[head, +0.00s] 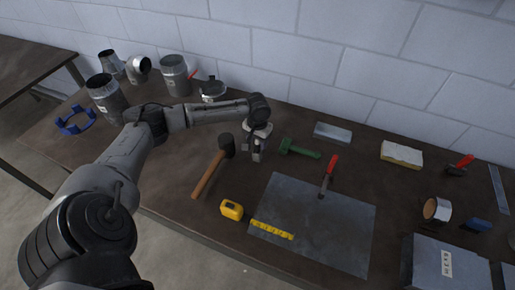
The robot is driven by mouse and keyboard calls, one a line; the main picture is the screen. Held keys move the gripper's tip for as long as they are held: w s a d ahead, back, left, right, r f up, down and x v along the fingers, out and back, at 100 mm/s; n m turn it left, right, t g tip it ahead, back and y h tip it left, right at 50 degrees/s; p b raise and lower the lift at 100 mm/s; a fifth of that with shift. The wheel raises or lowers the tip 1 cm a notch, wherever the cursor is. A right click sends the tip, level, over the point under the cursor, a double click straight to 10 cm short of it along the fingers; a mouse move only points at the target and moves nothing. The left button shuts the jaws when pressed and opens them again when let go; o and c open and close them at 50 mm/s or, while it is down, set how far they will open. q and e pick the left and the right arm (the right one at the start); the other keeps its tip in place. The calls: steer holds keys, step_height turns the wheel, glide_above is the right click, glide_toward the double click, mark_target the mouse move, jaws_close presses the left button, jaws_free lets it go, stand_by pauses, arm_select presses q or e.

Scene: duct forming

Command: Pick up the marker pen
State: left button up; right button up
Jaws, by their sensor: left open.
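I cannot make out a marker pen for certain in the head view; it may be too small or hidden by my left arm. My left gripper (257,156) points down just above the brown workbench (180,222), between a black-headed mallet and a green-handled tool (302,150). It is open, and I see nothing held in it. My right gripper is not in view.
A mallet (208,176), yellow tape measure (232,210) and grey metal sheet (330,225) lie nearby. A red-handled tool (329,172) lies on the sheet. Metal duct pieces (174,76) stand at the back left. A grey box (440,265) is front right. A block wall closes the back.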

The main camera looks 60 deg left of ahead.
arm_select(q)
step_height(320, 180, down, 2)
steer(key=shift+f, duration=0.1)
steer(key=shift+c, duration=0.3)
jaws_close()
